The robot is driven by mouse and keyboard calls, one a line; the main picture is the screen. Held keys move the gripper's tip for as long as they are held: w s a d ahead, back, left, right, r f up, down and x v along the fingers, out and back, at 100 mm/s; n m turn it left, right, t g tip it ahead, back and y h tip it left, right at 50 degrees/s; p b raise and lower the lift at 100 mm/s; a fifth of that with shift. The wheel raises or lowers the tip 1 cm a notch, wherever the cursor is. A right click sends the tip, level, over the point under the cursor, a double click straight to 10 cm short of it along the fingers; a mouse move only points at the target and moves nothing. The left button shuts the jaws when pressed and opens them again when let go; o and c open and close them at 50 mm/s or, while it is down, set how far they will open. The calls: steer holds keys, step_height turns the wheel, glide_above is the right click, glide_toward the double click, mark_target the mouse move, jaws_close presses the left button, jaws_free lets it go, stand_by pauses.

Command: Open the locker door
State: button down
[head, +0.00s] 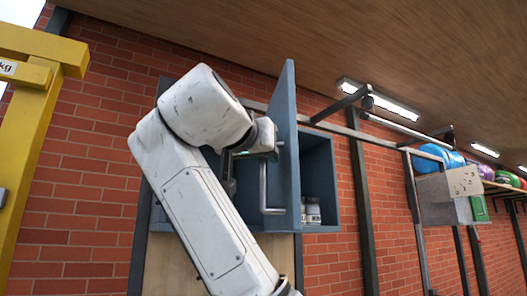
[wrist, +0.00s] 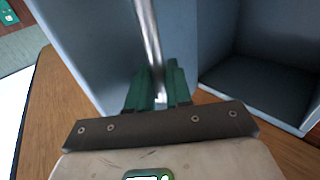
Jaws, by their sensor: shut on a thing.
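The locker door (head: 288,110) is a blue-grey panel standing out from the wall-mounted locker (head: 335,185), swung open at an angle. A metal bar handle (head: 264,188) is fixed to the door's left face. It also shows in the wrist view (wrist: 147,35), running down between the green fingers. My gripper (wrist: 160,95) is shut on this handle. In the head view my white arm reaches up from below to the handle's upper part, and the fingertips are hard to make out. The locker's open compartment (wrist: 262,85) shows right of the door in the wrist view.
Small jars (head: 313,211) stand inside the compartment. A yellow frame (head: 35,130) is at the far left. A brick wall (head: 85,190) lies behind. A shelf with coloured balls (head: 440,155) is at the right. The compartment is otherwise bare where visible.

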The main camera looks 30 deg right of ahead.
steer(key=shift+a+r, duration=0.1)
steer(key=shift+r, duration=0.05)
steer(key=c, duration=1.2)
jaws_free()
steer(key=shift+w, duration=0.1)
steer(key=b+v, duration=0.3)
steer(key=v, duration=0.7)
steer(key=shift+a, duration=0.2)
